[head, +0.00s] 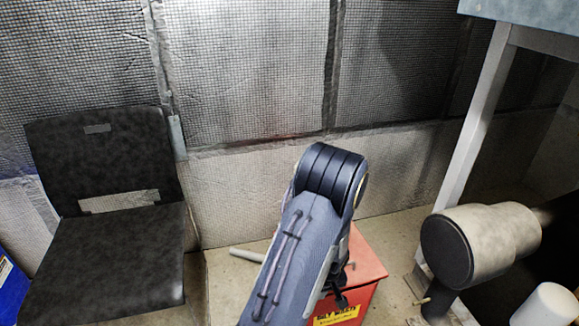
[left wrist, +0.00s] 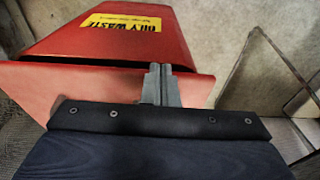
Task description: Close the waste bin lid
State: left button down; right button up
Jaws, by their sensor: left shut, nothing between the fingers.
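The waste bin (head: 340,307) is a red box with a yellow label, low in the middle of the head view and partly hidden behind my left arm. Its red lid (head: 367,258) shows as a flat plate across the top and looks lowered onto the bin. In the left wrist view the bin (left wrist: 90,40) carries a yellow "OILY WASTE" label, and the lid (left wrist: 60,85) is a lighter red plate. My left gripper (left wrist: 160,69) is shut and empty, with its fingertips over the lid near its edge; I cannot tell whether they touch. My right gripper is not in view.
A black chair (head: 110,260) stands at the left. A pale cylinder with a dark end (head: 495,238) and a grey metal post (head: 470,140) are at the right. A quilted wall (head: 250,80) closes the back. A pale rod (head: 246,255) lies on the floor.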

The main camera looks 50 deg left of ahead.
pick_arm(q)
jog(key=shift+s+d+f+b, duration=0.15)
jog(key=shift+f+b, duration=0.4)
jog(key=shift+f, duration=0.6)
jog(key=shift+d+f+b, duration=0.1)
jog(key=shift+f+b, duration=0.4)
jog(key=shift+f, duration=0.6)
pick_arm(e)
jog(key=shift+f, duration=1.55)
pick_arm(q)
jog(key=shift+r, duration=0.1)
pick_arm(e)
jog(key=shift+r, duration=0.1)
pick_arm(q)
jog(key=s+d+r+p, duration=0.4)
jog(key=d+r+p, duration=0.1)
jog(key=d, duration=0.3)
jog(key=shift+s+d+r, duration=0.25)
jog(key=shift+d+r, duration=0.1)
jog(key=shift+r, duration=0.3)
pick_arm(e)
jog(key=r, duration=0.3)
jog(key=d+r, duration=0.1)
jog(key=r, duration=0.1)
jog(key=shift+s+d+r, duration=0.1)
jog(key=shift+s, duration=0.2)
